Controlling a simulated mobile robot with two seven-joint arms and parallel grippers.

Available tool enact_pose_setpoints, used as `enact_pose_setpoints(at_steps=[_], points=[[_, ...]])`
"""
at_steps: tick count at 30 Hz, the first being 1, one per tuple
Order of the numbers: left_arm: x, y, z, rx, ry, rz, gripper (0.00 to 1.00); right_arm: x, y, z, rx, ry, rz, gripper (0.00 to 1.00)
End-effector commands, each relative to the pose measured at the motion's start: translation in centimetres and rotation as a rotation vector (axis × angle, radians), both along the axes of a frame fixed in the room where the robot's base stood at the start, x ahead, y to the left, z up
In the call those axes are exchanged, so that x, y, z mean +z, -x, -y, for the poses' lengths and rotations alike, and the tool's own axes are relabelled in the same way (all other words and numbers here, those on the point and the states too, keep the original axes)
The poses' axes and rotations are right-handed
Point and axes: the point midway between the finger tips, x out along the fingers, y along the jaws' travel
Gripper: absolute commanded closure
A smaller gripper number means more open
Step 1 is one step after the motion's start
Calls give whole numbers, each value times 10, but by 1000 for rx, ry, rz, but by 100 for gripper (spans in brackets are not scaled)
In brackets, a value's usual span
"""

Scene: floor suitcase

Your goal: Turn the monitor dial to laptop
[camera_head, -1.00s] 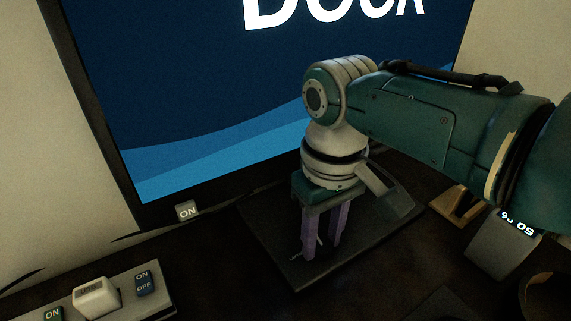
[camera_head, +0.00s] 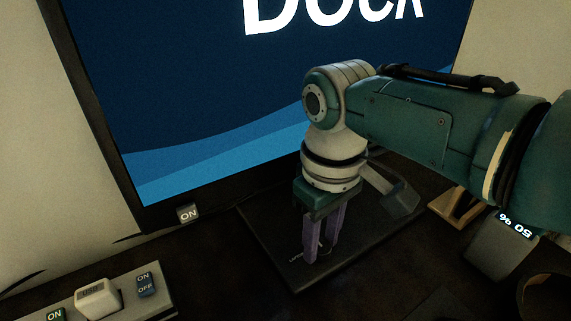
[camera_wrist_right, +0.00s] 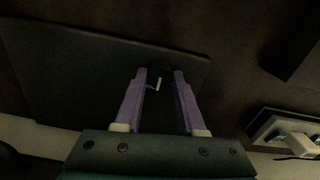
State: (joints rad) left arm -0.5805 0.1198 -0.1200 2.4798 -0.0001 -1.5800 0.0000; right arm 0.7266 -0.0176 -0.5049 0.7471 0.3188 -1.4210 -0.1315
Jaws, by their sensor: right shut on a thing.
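The monitor (camera_head: 230,100) fills the back of the head view, its blue screen showing the word "DOCK". Its dark flat base (camera_head: 270,250) lies on the table, and also shows in the wrist view (camera_wrist_right: 70,75). My right gripper (camera_head: 319,252) points down over this base with its purple fingers. In the right wrist view, the right gripper (camera_wrist_right: 160,78) is shut on the small dark dial (camera_wrist_right: 158,73), which has a white pointer mark. The fingers hide much of the dial and its labels. My left gripper is not in view.
A power strip (camera_head: 60,308) with a white plug and ON/OFF switches lies at the front left. An "ON" button (camera_head: 188,213) sits at the monitor's lower edge. A digital clock (camera_head: 515,225) and a wooden object (camera_head: 455,207) are at the right.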

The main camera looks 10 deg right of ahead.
Motion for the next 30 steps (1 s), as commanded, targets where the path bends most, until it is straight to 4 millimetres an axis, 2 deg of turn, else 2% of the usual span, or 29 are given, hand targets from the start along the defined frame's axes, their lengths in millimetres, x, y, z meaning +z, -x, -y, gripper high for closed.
enact_pose_setpoints(at_steps=[21, 30], points=[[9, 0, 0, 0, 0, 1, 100, 0, 0, 0, 665, 1, -1, 100], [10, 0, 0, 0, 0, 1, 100, 0, 0, 0, 896, 2, 0, 100]])
